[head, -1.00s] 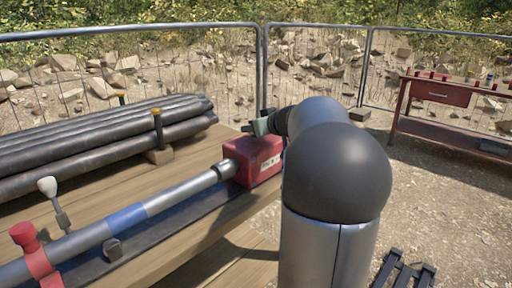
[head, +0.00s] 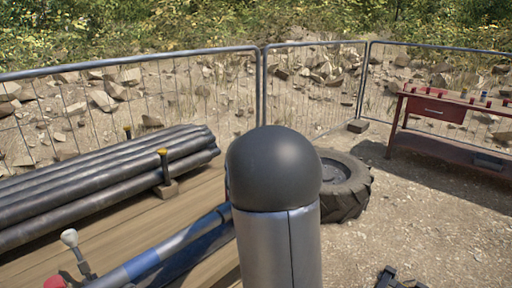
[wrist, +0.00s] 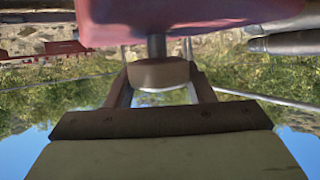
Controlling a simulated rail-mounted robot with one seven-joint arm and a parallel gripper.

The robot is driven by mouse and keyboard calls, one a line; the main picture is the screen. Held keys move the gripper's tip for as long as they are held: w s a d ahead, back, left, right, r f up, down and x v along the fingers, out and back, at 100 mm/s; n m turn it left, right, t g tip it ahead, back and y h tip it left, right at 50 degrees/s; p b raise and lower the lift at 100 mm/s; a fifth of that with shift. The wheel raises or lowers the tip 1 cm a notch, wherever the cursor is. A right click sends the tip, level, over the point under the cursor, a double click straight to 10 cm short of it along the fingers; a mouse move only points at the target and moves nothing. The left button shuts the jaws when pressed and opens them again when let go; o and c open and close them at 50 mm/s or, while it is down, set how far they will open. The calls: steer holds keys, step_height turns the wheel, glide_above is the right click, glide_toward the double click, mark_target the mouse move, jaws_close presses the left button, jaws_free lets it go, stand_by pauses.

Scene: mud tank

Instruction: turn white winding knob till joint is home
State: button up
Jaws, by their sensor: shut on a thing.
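In the wrist view, a round pale knob (wrist: 158,74), brownish in shadow, sits on a short dark shaft from the red housing (wrist: 190,22). My gripper (wrist: 161,84) is shut on this knob, one finger on each side. Which way the knob is turned cannot be read. In the head view, my arm hides the housing, the knob and my gripper. The grey pipe with a blue band (head: 140,266) runs in from the lower left and passes behind my arm, so its joint is hidden.
A white-topped lever (head: 70,238) and a red handle (head: 55,282) stand at lower left. Dark pipes (head: 100,180) lie stacked on the wooden deck (head: 130,226). A tyre (head: 345,185) lies behind my arm. A red workbench (head: 440,115) stands right, before the mesh fence (head: 310,90).

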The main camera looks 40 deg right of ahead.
steer(key=m+g+h+p, duration=0.1)
steer(key=m+g+p, duration=0.1)
steer(key=p, duration=0.3)
steer(key=m+g+h+p, duration=0.1)
steer(key=g+p, duration=0.1)
steer(key=p, duration=0.3)
steer(key=shift+r+m, duration=0.2)
steer(key=shift+m, duration=0.2)
steer(key=shift+f+m+g+h+p, duration=0.3)
steer(key=shift+m+g+p, duration=0.5)
steer(key=shift+p, duration=0.45)
steer(key=shift+s, duration=0.1)
steer(key=o, duration=1)
steer(key=shift+a, duration=0.1)
steer(key=b+v, duration=0.1)
steer(key=v, duration=1.6)
steer(key=shift+a, duration=0.15)
